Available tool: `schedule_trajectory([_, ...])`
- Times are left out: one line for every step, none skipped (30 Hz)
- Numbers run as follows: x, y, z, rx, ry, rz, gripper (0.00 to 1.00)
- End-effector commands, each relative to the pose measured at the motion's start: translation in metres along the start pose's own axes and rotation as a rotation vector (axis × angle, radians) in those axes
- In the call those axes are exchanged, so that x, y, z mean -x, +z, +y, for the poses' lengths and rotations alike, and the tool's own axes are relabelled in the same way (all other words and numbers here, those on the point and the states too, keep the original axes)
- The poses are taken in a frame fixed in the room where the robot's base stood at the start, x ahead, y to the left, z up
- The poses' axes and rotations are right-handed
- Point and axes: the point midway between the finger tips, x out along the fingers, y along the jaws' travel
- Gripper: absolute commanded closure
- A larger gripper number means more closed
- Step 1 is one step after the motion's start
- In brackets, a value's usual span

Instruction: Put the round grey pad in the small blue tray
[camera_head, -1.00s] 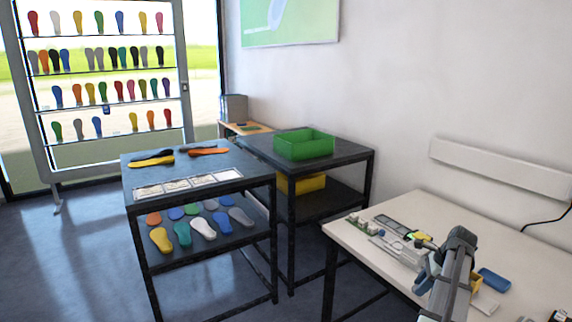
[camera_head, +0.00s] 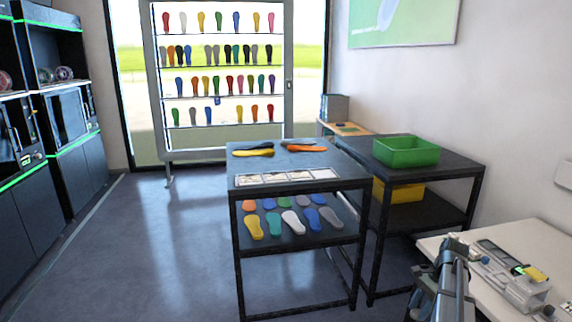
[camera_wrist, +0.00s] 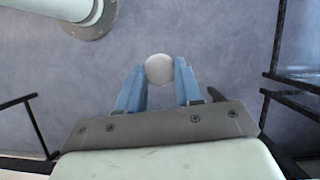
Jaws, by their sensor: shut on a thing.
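The round grey pad (camera_wrist: 159,69) is between the blue fingertips of my gripper (camera_wrist: 161,74) in the wrist view. My gripper is shut on it, and the floor shows well below. In the head view my arm and wrist stand at the lower right, in front of the white table's left end; the pad cannot be made out there. The small blue tray is not in view now.
The white table (camera_head: 455,245) at the right bears a device (camera_head: 525,290). A dark rack (camera_head: 300,160) with insoles stands in the middle. Behind it a second rack bears a green bin (camera_head: 406,151) and a yellow bin (camera_head: 405,190). Open floor (camera_head: 170,250) lies left.

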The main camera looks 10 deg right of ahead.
Motion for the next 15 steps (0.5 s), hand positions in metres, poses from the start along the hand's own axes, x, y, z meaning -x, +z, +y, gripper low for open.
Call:
schedule_trajectory([-0.007, 0.012, -0.008, 0.046, 0.02, -0.001, 0.93])
schedule_trajectory([-0.01, 0.018, -0.012, 0.073, 0.031, -0.001, 0.93])
schedule_trajectory([-0.015, 0.026, -0.017, 0.109, 0.047, -0.001, 0.93])
schedule_trajectory([-0.018, 0.033, -0.02, 0.136, 0.058, -0.001, 0.93])
schedule_trajectory([-0.021, 0.039, -0.024, 0.163, 0.069, -0.001, 0.93])
schedule_trajectory([-0.026, 0.047, -0.029, 0.2, 0.084, -0.001, 0.93])
schedule_trajectory([-0.029, 0.053, -0.032, 0.225, 0.094, -0.001, 0.93])
schedule_trajectory([-0.033, 0.06, -0.035, 0.253, 0.105, -0.001, 0.93])
schedule_trajectory([-0.037, 0.068, -0.039, 0.288, 0.12, -0.001, 0.93])
schedule_trajectory([-0.04, 0.074, -0.042, 0.315, 0.132, 0.0, 0.93])
schedule_trajectory([-0.044, 0.081, -0.045, 0.341, 0.143, 0.0, 0.93])
schedule_trajectory([-0.048, 0.089, -0.049, 0.377, 0.157, -0.001, 0.93])
schedule_trajectory([-0.051, 0.096, -0.052, 0.404, 0.168, -0.001, 0.93])
schedule_trajectory([-0.055, 0.102, -0.054, 0.43, 0.179, -0.001, 0.93])
schedule_trajectory([-0.059, 0.11, -0.057, 0.466, 0.194, -0.001, 0.93])
